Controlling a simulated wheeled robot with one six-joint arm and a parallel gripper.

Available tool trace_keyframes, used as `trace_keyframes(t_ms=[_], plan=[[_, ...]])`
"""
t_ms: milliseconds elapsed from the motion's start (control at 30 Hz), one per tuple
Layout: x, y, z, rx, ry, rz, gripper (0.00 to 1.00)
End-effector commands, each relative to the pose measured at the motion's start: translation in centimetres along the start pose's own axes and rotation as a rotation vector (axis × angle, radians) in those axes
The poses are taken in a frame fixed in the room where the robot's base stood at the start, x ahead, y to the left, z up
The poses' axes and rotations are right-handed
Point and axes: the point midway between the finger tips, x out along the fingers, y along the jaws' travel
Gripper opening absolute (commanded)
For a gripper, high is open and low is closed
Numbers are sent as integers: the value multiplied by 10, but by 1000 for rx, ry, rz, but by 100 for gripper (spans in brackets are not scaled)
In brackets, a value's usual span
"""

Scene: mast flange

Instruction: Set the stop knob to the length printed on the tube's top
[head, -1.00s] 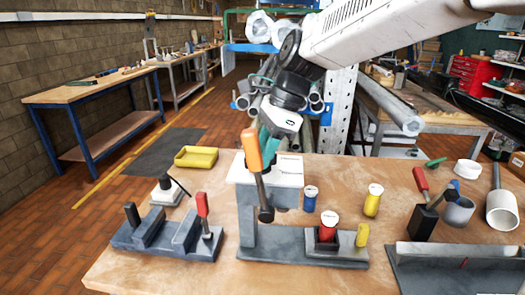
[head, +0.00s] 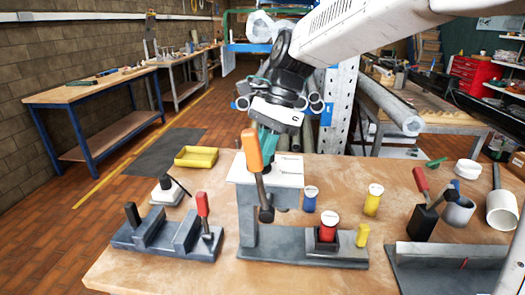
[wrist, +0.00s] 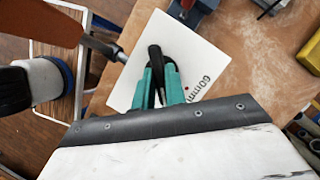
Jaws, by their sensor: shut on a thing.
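My gripper (head: 268,148), with teal fingers, is over the white plate on top of the central press-like fixture. In the wrist view its fingers (wrist: 158,86) are shut on a black knob (wrist: 155,56) on the white plate (wrist: 182,48). "60mm" is printed on the plate beside the fingers. In the head view the knob is hidden behind the gripper and the orange-handled lever (head: 252,150). A red tube (head: 327,231) stands upright in the fixture's dark socket. Its top is pale, and the print on it is too small to read.
A blue tube (head: 310,198) and a yellow tube (head: 374,200) stand behind the socket; a smaller yellow piece (head: 362,236) is beside it. A clamp-like fixture (head: 165,237) stands left, a black block with a red lever (head: 423,220) right. A yellow tray (head: 196,157) lies at back left.

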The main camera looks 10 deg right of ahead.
Motion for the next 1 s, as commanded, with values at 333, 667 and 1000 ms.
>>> trace_keyframes(t_ms=[333, 667, 1000], plan=[[-1, -1, 0, -18, 0, 2, 18], [-1, -1, 0, -18, 0, 4, 35], [-46, -2, -1, -17, 2, 1, 35]])
